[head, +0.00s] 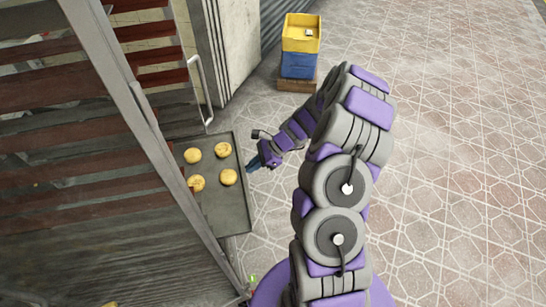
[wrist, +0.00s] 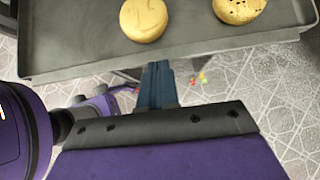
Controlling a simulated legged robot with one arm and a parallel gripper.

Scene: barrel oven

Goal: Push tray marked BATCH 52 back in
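A dark tray (head: 233,200) with several round yellow-brown buns sticks out of the rack at left in the head view. No BATCH 52 marking can be read on it. My gripper (head: 252,165) is at the tray's outer right edge, near its middle. In the wrist view the tray's front edge (wrist: 200,48) runs across the top, with two buns (wrist: 144,20) above it. My gripper's blue-grey fingers (wrist: 157,85) point at that edge and look closed together with nothing between them. I cannot tell whether they touch the tray.
The slatted oven rack (head: 70,150) fills the left, with a metal door handle (head: 201,90) beyond the tray. Yellow and blue crates (head: 299,65) stand on a wooden base at the back. The tiled floor (head: 460,150) at right is clear.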

